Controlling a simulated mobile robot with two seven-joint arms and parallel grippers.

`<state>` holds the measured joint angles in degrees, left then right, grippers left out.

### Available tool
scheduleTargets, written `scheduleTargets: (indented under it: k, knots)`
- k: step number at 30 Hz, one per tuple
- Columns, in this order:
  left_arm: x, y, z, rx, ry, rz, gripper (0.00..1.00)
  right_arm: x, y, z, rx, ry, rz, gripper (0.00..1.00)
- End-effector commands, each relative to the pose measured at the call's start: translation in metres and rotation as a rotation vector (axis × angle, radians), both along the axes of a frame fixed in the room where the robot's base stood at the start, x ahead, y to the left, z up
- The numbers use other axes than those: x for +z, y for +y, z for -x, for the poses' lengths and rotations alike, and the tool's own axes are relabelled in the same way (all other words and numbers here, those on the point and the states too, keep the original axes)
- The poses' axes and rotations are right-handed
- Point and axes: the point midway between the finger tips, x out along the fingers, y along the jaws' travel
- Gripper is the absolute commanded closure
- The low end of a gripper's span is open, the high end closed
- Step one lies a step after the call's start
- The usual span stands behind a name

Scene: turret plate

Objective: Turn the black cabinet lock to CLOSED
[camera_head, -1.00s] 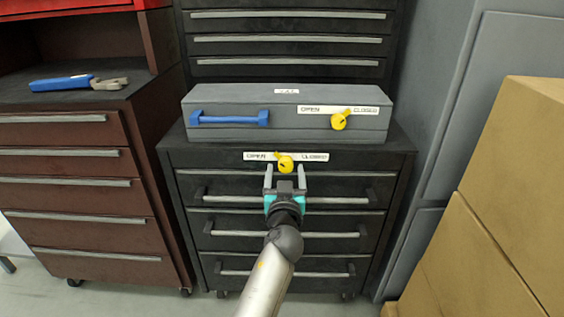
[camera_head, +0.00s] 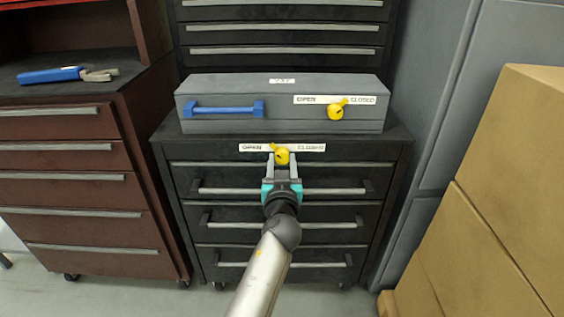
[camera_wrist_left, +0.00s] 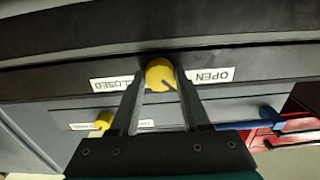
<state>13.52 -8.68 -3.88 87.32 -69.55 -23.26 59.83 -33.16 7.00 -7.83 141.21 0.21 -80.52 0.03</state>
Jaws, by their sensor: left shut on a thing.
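The black cabinet (camera_head: 390,160) stands in the middle of the head view. Its yellow lock knob (camera_head: 282,157) sits on the top front edge, by a white strip reading OPEN (camera_head: 258,147) at left and CLOSED (camera_head: 312,147) at right. The knob's small tip points up and left, toward OPEN. My left gripper (camera_head: 283,162) reaches it from the front and is shut on the knob. In the left wrist view, where the labels are upside down, the knob (camera_wrist_left: 159,73) lies between the fingertips (camera_wrist_left: 158,77). My right gripper is not in view.
A grey box (camera_head: 230,125) with a blue handle (camera_head: 222,108) and its own yellow lock (camera_head: 336,110) sits on the black cabinet. A brown cabinet (camera_head: 75,190) with blue-handled pliers (camera_head: 50,75) stands left. Cardboard boxes (camera_head: 500,200) stand right.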

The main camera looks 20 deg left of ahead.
Motion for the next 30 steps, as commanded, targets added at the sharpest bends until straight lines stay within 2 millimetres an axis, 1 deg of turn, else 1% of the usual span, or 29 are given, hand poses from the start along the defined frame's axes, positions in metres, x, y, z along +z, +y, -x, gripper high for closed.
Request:
scheduleTargets:
  k: [1,3,5,11,17,23,30]
  knots:
    - [0.0003,0.0001,-0.0001,0.000,-0.001,0.000,0.86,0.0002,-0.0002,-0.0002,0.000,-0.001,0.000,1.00]
    - [0.0004,0.0002,-0.0002,0.000,-0.001,0.000,0.94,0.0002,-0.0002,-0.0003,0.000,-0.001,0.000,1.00]
    - [0.0004,0.0002,-0.0002,0.000,-0.001,0.000,1.00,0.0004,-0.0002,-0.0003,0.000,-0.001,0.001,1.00]
    - [0.0006,0.0003,-0.0002,0.000,0.000,-0.003,1.00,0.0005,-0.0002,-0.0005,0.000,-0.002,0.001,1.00]
    - [0.0007,0.0003,-0.0003,0.000,0.011,-0.045,1.00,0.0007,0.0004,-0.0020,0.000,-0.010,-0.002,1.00]
    - [0.0009,0.0002,-0.0004,0.000,0.043,-0.155,1.00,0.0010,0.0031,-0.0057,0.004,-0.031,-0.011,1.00]
    - [0.0015,-0.0001,-0.0005,-0.001,0.101,-0.361,1.00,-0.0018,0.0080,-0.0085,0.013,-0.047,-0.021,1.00]
